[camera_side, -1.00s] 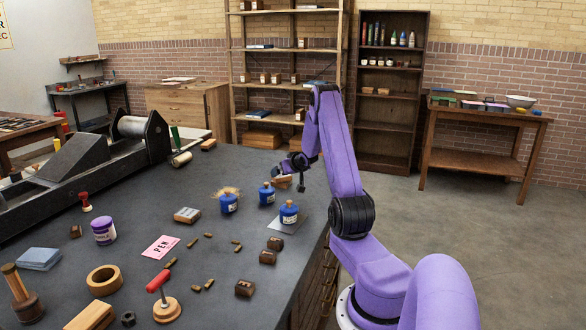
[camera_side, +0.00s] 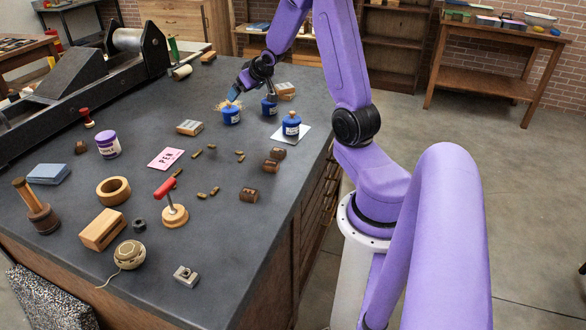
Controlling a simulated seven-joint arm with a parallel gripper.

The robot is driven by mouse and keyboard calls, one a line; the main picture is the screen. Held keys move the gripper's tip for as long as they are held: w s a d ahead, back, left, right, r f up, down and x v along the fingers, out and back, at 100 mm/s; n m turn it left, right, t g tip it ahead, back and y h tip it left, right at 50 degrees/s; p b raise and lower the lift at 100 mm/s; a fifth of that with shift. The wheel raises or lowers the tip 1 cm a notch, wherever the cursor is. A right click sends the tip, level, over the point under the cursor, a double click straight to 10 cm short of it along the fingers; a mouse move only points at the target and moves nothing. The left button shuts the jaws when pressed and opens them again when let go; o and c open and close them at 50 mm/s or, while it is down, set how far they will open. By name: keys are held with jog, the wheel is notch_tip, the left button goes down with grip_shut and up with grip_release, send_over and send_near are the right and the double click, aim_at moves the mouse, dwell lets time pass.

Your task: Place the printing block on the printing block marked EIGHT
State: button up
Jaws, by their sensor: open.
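Several small blocks lie on the dark table, and I cannot read the word EIGHT on any. A wood-and-grey block (camera_side: 190,127) lies left of centre. A similar light wood block (camera_side: 287,90) stands at the back, right of my gripper. Dark brown blocks lie at the right, one (camera_side: 272,164) with another (camera_side: 278,153) close behind it and one (camera_side: 249,195) nearer. Another dark brown block (camera_side: 81,147) is at the left. My gripper (camera_side: 252,93) is open, its fingers spread close to two blue jars. I cannot tell whether it touches them.
Blue jars (camera_side: 232,116) (camera_side: 270,106) (camera_side: 291,125) stand near my gripper, one on a white sheet. A press (camera_side: 100,75) fills the back left.

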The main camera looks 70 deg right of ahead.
jog(key=s+a+r+n+g+y, duration=0.15)
jog(key=s+a+n, duration=0.25)
jog(key=a, duration=1.1)
jog(key=s+a+r+n+g+y, duration=0.1)
jog(key=s+a+n+g+y, duration=0.2)
jog(key=a, duration=1.2)
jog(key=s+a+n+g, duration=0.1)
jog(key=s+a+n, duration=0.3)
jog(key=s, duration=0.7)
jog(key=s+a+n+g, duration=0.2)
jog(key=s+a+n, duration=0.2)
jog(key=s, duration=0.7)
jog(key=shift+s+r+n, duration=0.4)
jog(key=shift+n, duration=0.5)
